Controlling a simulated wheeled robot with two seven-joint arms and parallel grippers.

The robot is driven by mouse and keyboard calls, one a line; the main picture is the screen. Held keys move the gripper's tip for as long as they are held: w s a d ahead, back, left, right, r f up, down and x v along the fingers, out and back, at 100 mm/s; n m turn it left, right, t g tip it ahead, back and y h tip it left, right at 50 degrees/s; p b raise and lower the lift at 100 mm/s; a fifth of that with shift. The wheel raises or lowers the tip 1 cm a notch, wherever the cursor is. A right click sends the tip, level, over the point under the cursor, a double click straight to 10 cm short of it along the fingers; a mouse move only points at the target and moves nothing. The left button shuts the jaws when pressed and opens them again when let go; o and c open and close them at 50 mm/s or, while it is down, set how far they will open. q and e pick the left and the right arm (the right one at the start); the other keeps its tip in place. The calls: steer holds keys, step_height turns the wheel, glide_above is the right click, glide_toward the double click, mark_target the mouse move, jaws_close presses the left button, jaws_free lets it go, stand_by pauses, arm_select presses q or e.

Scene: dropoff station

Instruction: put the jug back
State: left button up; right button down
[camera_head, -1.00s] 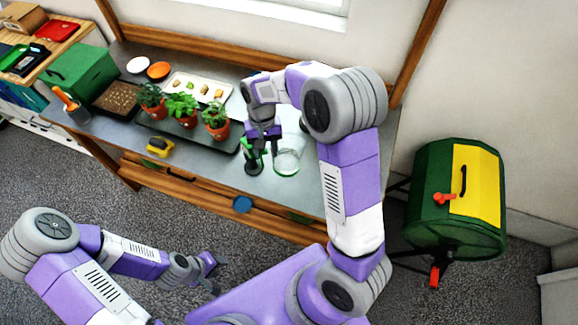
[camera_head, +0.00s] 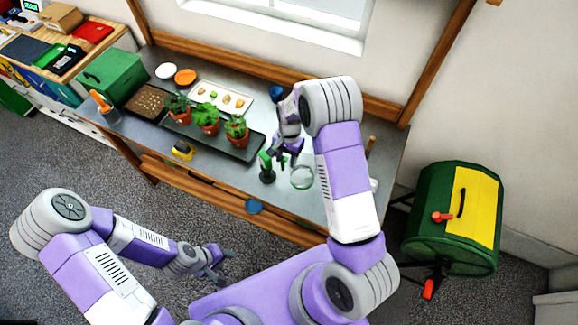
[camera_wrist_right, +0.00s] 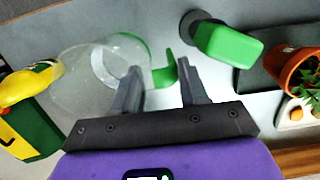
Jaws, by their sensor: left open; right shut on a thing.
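The jug (camera_head: 302,178) is clear, with a green handle, near the table's front edge. The right wrist view shows its clear body (camera_wrist_right: 85,80) at left and its green handle (camera_wrist_right: 166,68) between my fingers. My right gripper (camera_head: 286,158) is shut on the handle; its fingers also show in the wrist view (camera_wrist_right: 160,92). I cannot tell whether the jug's base touches the table. My left gripper (camera_head: 227,268) is open and empty, low in front of the table.
A green-topped item (camera_head: 266,166) stands close beside the jug; it also shows in the wrist view (camera_wrist_right: 228,45). Potted plants stand on a dark tray (camera_head: 250,150). A yellow-and-green thing (camera_wrist_right: 30,85) is beyond the jug. A green-yellow drum (camera_head: 455,218) stands right of the table.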

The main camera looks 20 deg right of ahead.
step_height(320, 180, down, 5)
steer(key=shift+r, duration=0.2)
steer(key=c, duration=0.6)
jaws_free()
steer(key=r, duration=0.4)
steer(key=d+r, duration=0.1)
steer(key=r, duration=0.3)
steer(key=w+r, duration=0.1)
steer(key=r, duration=0.3)
steer(key=shift+d+r, duration=0.1)
steer(key=shift+d, duration=0.05)
